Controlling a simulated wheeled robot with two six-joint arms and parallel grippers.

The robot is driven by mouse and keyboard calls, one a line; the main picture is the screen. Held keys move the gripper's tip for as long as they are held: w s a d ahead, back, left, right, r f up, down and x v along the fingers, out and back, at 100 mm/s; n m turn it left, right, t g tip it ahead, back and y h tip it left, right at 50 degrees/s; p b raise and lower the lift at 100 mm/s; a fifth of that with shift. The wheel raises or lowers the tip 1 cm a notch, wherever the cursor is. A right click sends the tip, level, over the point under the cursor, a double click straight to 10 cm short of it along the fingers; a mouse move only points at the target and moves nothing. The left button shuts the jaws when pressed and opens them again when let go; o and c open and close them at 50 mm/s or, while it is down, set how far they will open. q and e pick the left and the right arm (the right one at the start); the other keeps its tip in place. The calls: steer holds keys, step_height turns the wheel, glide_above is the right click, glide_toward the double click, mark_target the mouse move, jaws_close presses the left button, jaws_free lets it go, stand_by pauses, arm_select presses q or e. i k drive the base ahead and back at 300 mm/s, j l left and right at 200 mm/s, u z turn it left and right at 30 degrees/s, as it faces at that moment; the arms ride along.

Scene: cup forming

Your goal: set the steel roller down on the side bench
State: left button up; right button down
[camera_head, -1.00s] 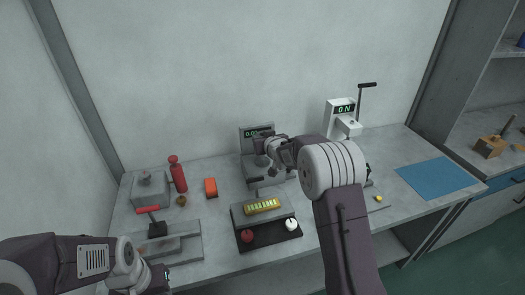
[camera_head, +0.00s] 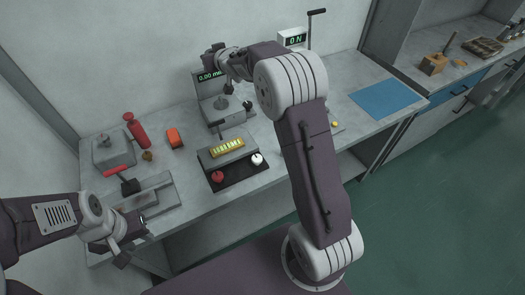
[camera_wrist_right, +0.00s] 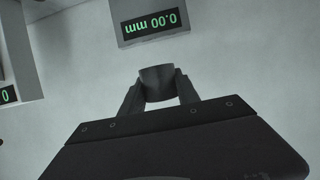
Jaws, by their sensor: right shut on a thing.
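My right gripper (camera_wrist_right: 158,90) is shut on a short dark grey cylindrical piece (camera_wrist_right: 157,82), which looks like the steel roller. Only one end of it shows between the fingers. In the head view this gripper (camera_head: 211,57) is small, raised over the back of the workbench near the wall, above the "0.00 mm" gauge. The side bench (camera_head: 472,62) stands at the far right, well away from the gripper. My left gripper (camera_head: 130,240) is low at the left front edge of the workbench; its jaw state is unclear.
The side bench holds a wooden block (camera_head: 433,64) and a tray (camera_head: 483,46). Green floor (camera_head: 440,190) is open at right.

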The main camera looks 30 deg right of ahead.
mark_target(386, 97)
steer(key=l+z, duration=0.3)
steer(key=l, duration=0.15)
steer(key=i+l+z, duration=0.3)
steer(key=l+z, duration=0.3)
steer(key=l, duration=0.2)
steer(key=i+l+z, duration=0.3)
steer(key=k+l, duration=0.05)
